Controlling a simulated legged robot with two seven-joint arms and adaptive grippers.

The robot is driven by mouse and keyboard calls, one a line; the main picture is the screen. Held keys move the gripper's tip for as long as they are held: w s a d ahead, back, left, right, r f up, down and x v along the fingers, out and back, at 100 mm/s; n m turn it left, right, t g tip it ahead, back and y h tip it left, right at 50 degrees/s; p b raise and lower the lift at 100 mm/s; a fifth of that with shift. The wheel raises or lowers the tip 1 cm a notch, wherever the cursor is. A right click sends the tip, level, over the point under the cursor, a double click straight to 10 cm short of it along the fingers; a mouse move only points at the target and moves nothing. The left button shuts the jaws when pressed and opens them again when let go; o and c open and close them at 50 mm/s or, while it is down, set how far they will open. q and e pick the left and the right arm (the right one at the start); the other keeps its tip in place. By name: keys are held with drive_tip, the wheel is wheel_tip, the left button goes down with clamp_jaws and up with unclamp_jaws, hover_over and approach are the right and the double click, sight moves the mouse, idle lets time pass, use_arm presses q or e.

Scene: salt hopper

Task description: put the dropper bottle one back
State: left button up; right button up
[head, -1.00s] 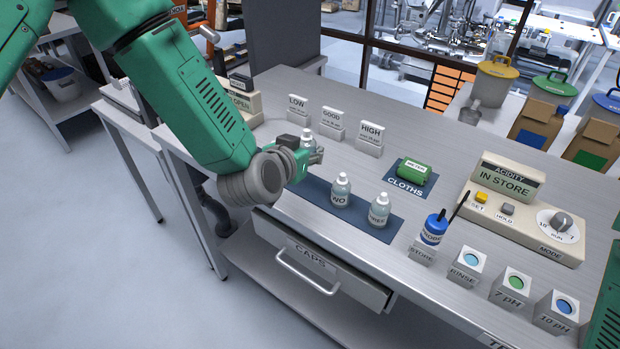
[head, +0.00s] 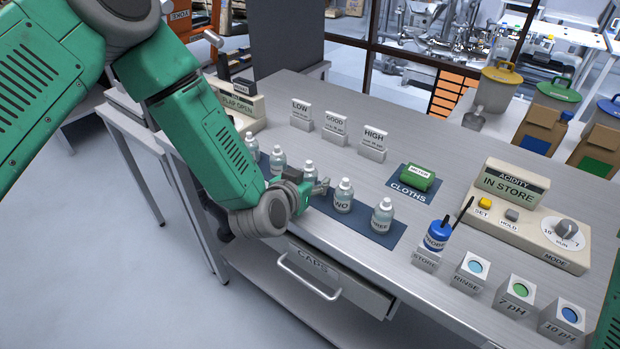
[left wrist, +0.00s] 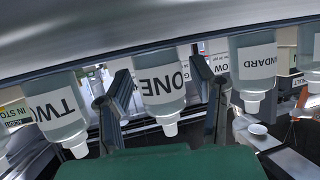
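Dropper bottle one (head: 309,170) is upright at the dark blue mat (head: 372,232), in line with the other bottles; my gripper hides its base in the head view. In the left wrist view, which shows things upside down, its ONE label (left wrist: 160,85) faces me. My left gripper (head: 308,190) is at the front of this bottle. Its two fingers (left wrist: 160,103) stand on either side of the bottle with a visible gap at each side, so it looks open. My right gripper is not in view.
Bottle two (head: 343,196) and bottle three (head: 382,215) stand to the right. LOW, GOOD and HIGH signs (head: 336,130) stand behind. The caps drawer (head: 335,285) is below the front edge.

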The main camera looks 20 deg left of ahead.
use_arm(q)
drive_tip(key=shift+r, duration=0.2)
drive_tip(key=v, duration=1.2)
drive_tip(key=shift+b, duration=0.3)
drive_tip(key=s+a+f+g, duration=0.3)
drive_tip(key=s+f+g, duration=0.3)
drive_tip(key=s+f, duration=0.6)
drive_tip(key=s+a+f+g+y, duration=0.1)
drive_tip(key=s+a+f+g, duration=0.2)
drive_tip(key=s+f, duration=0.2)
drive_tip(key=s+a+f+n+g, duration=0.1)
drive_tip(key=s+a+f+g, duration=0.2)
drive_tip(key=s, duration=0.5)
drive_tip(key=shift+s+a+f+g+y, duration=0.3)
drive_tip(key=shift+s+a+f+y, duration=0.15)
drive_tip(key=shift+f, duration=0.45)
drive_tip(key=shift+f, duration=0.1)
